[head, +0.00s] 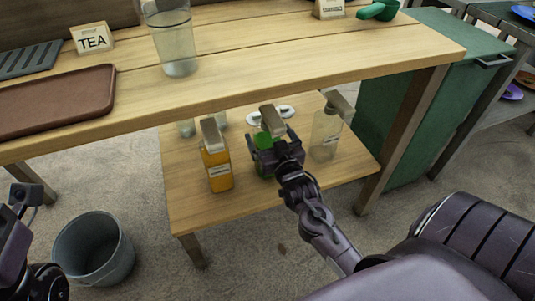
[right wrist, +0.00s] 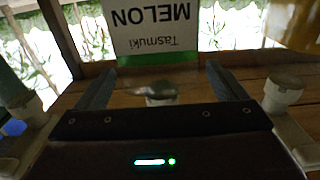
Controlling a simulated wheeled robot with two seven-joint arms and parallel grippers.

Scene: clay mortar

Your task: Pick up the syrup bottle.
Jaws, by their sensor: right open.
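Syrup bottles with pump-like tops stand on the lower wooden shelf. An orange bottle (head: 217,168) stands to the left and a clear bottle (head: 325,138) to the right. Between them is a green bottle (head: 262,139), partly hidden by my right gripper (head: 267,155). In the right wrist view its upside-down label (right wrist: 155,32) reads "Tasmuki MELON". My right gripper's fingers (right wrist: 160,82) are apart, with the labelled bottle ahead between them; contact cannot be made out. Part of my left gripper (head: 22,198) shows at the left edge, its jaws unclear.
The upper tabletop (head: 250,75) overhangs the shelf (head: 190,212), bearing a glass jug (head: 172,40), a brown tray (head: 60,98) and a TEA sign (head: 92,39). A table leg (head: 400,135) stands to the right, beside a green cabinet (head: 425,100). A grey bucket (head: 95,250) stands on the floor.

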